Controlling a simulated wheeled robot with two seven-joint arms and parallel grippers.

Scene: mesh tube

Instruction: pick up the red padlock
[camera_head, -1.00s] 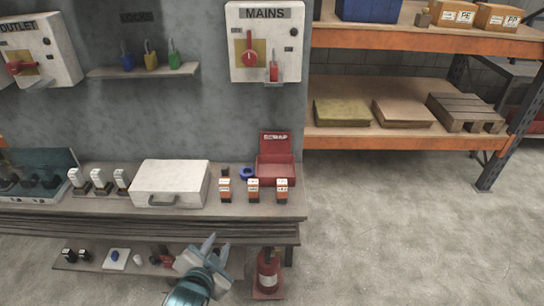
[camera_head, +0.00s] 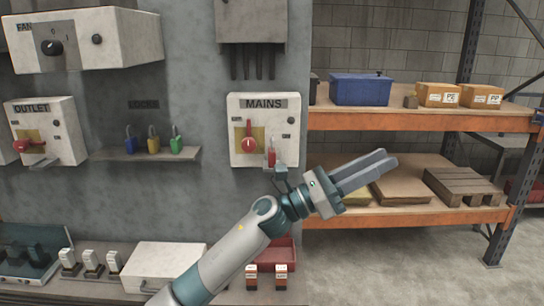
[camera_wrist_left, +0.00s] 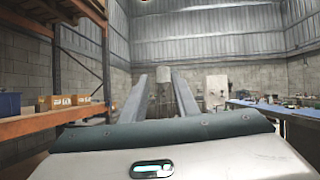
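The red padlock (camera_head: 271,157) hangs upright at the lower right of the white MAINS box (camera_head: 263,130) on the grey wall panel, just right of the red rotary switch (camera_head: 249,138). My left gripper (camera_head: 388,164) is right of the box and points away to the right, in front of the shelving. In the left wrist view its two fingers (camera_wrist_left: 162,82) stand apart with nothing between them. The padlock does not show in that view. My right gripper is in neither view.
Blue, yellow and green padlocks (camera_head: 153,141) stand on a small wall shelf (camera_head: 145,154) to the left. An orange-edged rack (camera_head: 420,122) with boxes is behind my gripper. A white case (camera_head: 163,266) lies on the bench below.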

